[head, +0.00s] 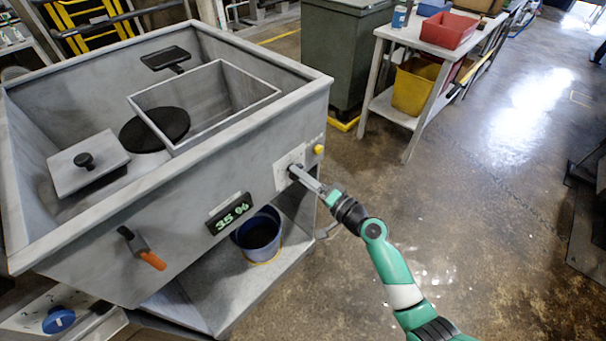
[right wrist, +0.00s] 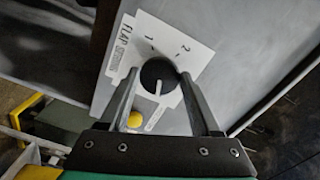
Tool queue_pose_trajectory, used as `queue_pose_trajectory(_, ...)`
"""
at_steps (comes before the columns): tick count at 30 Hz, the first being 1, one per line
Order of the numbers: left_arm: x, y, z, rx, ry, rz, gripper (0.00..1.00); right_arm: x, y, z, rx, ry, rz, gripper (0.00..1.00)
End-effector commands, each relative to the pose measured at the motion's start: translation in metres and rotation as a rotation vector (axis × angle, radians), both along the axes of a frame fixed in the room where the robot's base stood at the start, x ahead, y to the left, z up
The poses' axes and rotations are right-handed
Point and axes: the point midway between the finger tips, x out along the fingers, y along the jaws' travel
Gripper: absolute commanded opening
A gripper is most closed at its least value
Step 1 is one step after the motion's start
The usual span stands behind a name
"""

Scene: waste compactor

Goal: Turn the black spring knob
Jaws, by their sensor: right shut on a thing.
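The black spring knob (right wrist: 158,76) sits on a white plate (right wrist: 160,50) marked "FLAP SPRING" with the numbers 1 and 2. Its white pointer line points toward the lower edge of the plate in the right wrist view. My right gripper (right wrist: 157,82) has one finger on each side of the knob and is shut on it. In the head view my right gripper (head: 297,172) reaches the white plate (head: 287,166) on the compactor's front, and it hides most of the knob. My left gripper is not in view.
The grey compactor (head: 90,235) has a yellow button (head: 318,149) beside the plate, a display (head: 230,213) reading 35 % and an orange-tipped lever (head: 150,259). A blue bucket (head: 259,233) stands on the shelf below.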

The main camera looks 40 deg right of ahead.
Motion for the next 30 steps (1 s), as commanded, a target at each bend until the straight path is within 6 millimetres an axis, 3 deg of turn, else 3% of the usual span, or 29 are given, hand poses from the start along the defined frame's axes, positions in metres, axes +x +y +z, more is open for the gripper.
queue_pose_trajectory(15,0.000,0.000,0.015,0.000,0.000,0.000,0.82,0.000,0.000,0.002,0.330,0.006,0.000,0.09)
queue_pose_trajectory(30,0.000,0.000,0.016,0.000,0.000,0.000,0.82,0.000,0.000,0.001,0.377,0.007,0.000,0.09)
